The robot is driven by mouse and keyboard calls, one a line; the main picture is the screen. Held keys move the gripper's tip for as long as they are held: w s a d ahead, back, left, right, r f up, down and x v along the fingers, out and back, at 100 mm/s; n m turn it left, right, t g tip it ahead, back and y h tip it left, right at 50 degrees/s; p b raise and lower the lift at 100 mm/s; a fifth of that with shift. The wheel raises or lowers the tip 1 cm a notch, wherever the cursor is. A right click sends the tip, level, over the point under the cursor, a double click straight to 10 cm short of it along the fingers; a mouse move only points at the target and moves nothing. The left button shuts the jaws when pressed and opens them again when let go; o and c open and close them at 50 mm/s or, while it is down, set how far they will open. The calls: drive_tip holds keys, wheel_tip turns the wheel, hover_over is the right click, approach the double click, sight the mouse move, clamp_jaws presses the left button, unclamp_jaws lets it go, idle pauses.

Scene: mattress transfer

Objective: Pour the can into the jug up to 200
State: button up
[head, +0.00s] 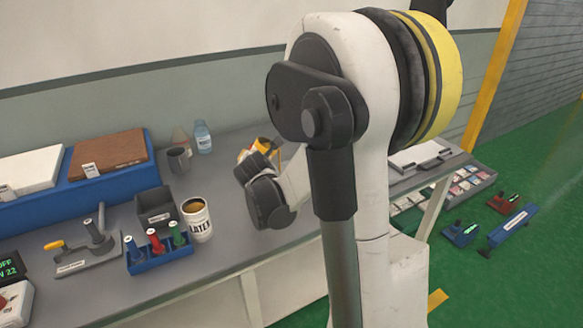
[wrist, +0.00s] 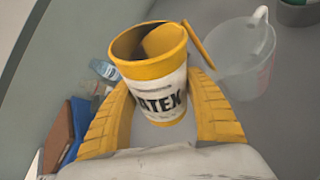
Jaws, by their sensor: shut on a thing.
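In the wrist view, a yellow-rimmed white can (wrist: 158,88) with a black "LATEX" label stands between my gripper's (wrist: 165,115) yellow fingers, which are shut on it. The can appears tilted, with orange-yellow contents showing inside. A thin yellow strip runs from its right rim towards the jug; I cannot tell whether it is poured liquid. The clear jug (wrist: 245,62), with a handle, stands right of the can. No fill level or scale can be read on it. In the head view, my gripper (head: 258,148) is partly hidden by my arm; the jug cannot be made out there.
Another LATEX can (head: 200,226) stands on the grey bench (head: 225,190), beside a dark bin (head: 155,205) and a blue tool rack (head: 150,262). A metal mug (head: 178,160) and a clear bottle (head: 203,139) stand at the back. A brown board (head: 108,152) lies left.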

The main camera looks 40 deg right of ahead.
drive_tip(key=shift+s+d+r+m+t+y+p, duration=0.2)
drive_tip(key=shift+d+r+m+t+y+p, duration=0.1)
drive_tip(key=shift+r+m+y+p, duration=0.15)
idle(0.6)
drive_tip(key=shift+f+m+y, duration=0.25)
drive_tip(key=shift+m+y, duration=0.1)
drive_tip(key=shift+m, duration=0.1)
idle(1.1)
drive_tip(key=shift+f+m+t+y+b, duration=0.4)
drive_tip(key=shift+f+m+t+b, duration=0.1)
drive_tip(key=shift+f+b, duration=0.45)
idle(0.6)
drive_tip(key=shift+a+r+m+t+y+p, duration=0.1)
drive_tip(key=shift+r+m+t+y+p, duration=0.3)
drive_tip(key=shift+r+m+p, duration=0.15)
idle(1.4)
drive_tip(key=shift+f+m+t+y+b, duration=0.15)
drive_tip(key=shift+m+t+y+b, duration=0.15)
drive_tip(key=shift+m+b, duration=0.15)
idle(1.4)
